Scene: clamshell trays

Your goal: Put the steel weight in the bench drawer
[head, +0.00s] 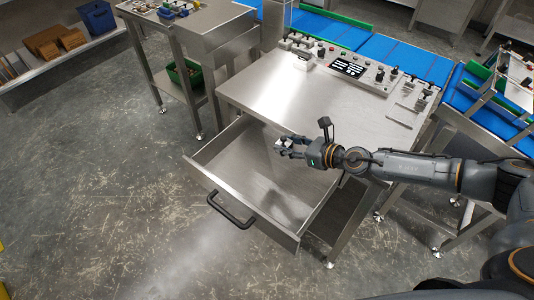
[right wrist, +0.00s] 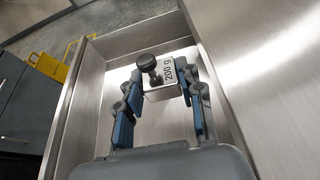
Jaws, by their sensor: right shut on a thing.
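The steel weight (right wrist: 164,84) is a small shiny metal block marked 200 g with a dark round knob. My right gripper (head: 284,146) is shut on it; in the right wrist view its blue-padded fingers are on either side of the weight. The bench drawer (head: 232,165) is pulled open below the steel bench and looks empty. The right gripper holds the weight over the drawer's opening, near the bench edge; the exact height above the drawer floor (right wrist: 150,125) is hard to tell. My left gripper is not in view.
The steel bench top (head: 300,95) is mostly bare, with a control panel (head: 350,67) at its back. Blue conveyors (head: 405,58) run behind. The drawer's front wall has a black handle (head: 231,210). A green bin (head: 184,74) sits on a lower shelf left.

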